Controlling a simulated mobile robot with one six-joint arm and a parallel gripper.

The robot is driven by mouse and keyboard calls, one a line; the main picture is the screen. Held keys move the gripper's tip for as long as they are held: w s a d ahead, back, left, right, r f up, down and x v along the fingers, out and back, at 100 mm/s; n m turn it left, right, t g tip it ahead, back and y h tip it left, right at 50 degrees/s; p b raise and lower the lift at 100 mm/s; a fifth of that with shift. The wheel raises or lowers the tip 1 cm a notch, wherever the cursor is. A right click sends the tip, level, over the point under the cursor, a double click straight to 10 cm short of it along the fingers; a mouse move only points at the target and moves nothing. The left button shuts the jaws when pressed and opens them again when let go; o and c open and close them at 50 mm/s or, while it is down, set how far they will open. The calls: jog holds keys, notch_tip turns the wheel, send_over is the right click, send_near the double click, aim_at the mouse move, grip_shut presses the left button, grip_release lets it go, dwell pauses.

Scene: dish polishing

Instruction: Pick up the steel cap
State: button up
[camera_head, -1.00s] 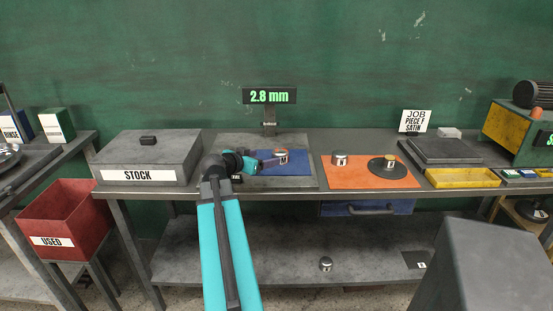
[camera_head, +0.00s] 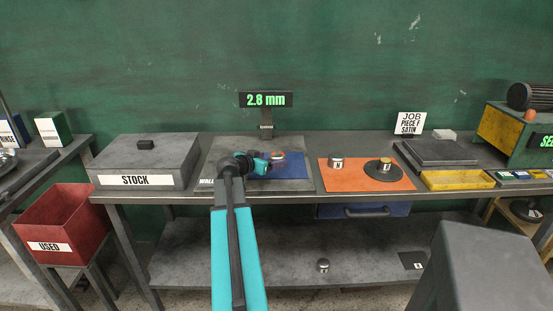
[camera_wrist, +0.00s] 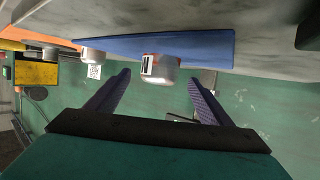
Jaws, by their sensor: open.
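A short steel cap (camera_head: 279,155) with a reddish band stands on the blue mat (camera_head: 298,172); my arm's end partly covers it in the head view. In the wrist view, where the bench appears upside down, this cap (camera_wrist: 168,72) shows between and just beyond the fingertips of my gripper (camera_wrist: 160,78). The fingers are apart and the gripper is empty. A second steel cap, marked N (camera_head: 336,162), stands on the orange mat (camera_head: 345,182). It also shows in the wrist view (camera_wrist: 92,57). Another small steel cap (camera_head: 323,265) is on the lower shelf.
A dark disc (camera_head: 372,172) with a brass-coloured piece (camera_head: 385,163) lies on the orange mat. The STOCK box (camera_head: 110,163) stands left, and a yellow tray (camera_head: 440,181) right. The 2.8 mm display (camera_head: 265,100) stands behind the blue mat. A red USED bin (camera_head: 45,245) is at lower left.

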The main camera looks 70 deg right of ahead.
aim_at(277, 154)
jog(key=shift+s+d+f, duration=0.1)
jog(key=shift+d, duration=0.2)
jog(key=shift+p+x, duration=1)
jog(key=shift+x, duration=1.5)
jog(key=c, duration=1.5)
jog(key=shift+r+b, duration=0.6)
jog(key=shift+r, duration=1)
jog(key=shift+a+r, duration=0.1)
jog(key=shift+a, duration=0.2)
jog(key=a+b, duration=0.1)
jog(key=a, duration=0.4)
jog(key=a+r+b, duration=0.1)
jog(key=a, duration=0.4)
jog(key=a+b, duration=0.1)
jog(key=a, duration=0.4)
jog(key=shift+s+a+r, duration=0.15)
jog(key=shift+a+r, duration=0.1)
jog(key=shift+r, duration=0.05)
